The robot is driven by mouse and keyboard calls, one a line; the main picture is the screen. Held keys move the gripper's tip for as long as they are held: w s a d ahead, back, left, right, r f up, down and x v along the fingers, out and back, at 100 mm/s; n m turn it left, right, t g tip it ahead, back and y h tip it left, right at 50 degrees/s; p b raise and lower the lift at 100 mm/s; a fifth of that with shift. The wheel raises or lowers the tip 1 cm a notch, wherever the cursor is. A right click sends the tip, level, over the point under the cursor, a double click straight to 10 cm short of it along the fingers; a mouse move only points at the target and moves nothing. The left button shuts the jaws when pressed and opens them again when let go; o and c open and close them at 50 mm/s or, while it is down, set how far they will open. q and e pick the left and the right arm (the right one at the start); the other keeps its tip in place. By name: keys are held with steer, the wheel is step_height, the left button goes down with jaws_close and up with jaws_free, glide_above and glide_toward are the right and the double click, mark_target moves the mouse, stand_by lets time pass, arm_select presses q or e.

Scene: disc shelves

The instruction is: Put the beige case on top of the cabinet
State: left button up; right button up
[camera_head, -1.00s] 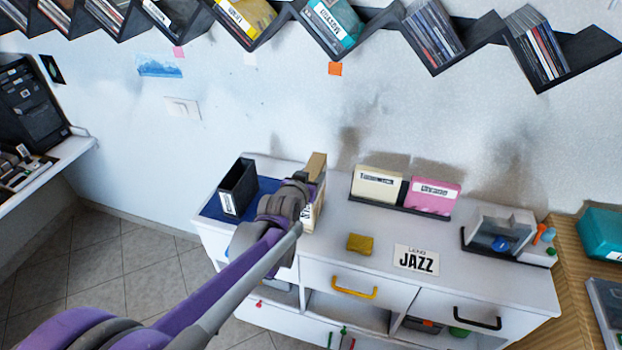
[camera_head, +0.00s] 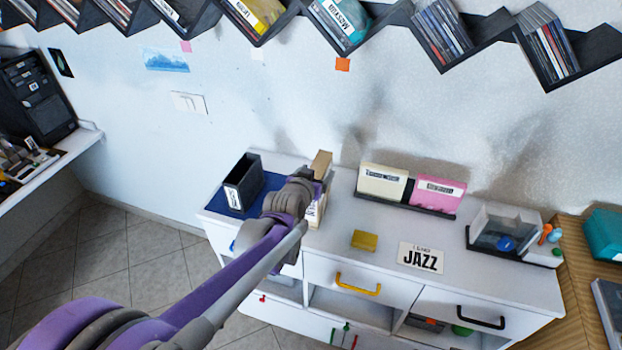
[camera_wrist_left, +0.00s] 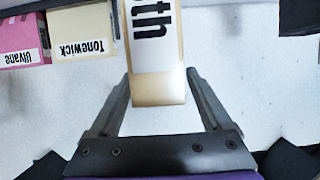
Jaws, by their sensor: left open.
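The beige case (camera_head: 320,164) appears upright on the white cabinet's top (camera_head: 345,225), at the right edge of a blue mat; my arm hides part of it. In the left wrist view the beige case (camera_wrist_left: 157,92) shows a white label ending in "oth". My left gripper (camera_wrist_left: 157,78) is open, with one finger on each side of the case's near end and a small gap on both sides. In the head view my left gripper (camera_head: 314,186) is at the case, its fingers mostly hidden. My right gripper is not in view.
A black box (camera_head: 243,182) stands on the blue mat (camera_head: 222,203), left of my arm. A cream case (camera_head: 382,182) and a pink case (camera_head: 437,192) stand in a dark holder to the right. A yellow block (camera_head: 364,240) and a JAZZ card (camera_head: 421,257) lie in front.

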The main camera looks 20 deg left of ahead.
arm_select(q)
steer(key=v, duration=1.2)
steer(key=s+f+g, duration=0.4)
steer(key=s+f, duration=0.2)
steer(key=s, duration=0.5)
steer(key=s+f+g, duration=0.4)
steer(key=s+f, duration=0.3)
steer(key=s, duration=0.5)
steer(key=shift+p, duration=0.3)
steer(key=shift+s+f, duration=0.1)
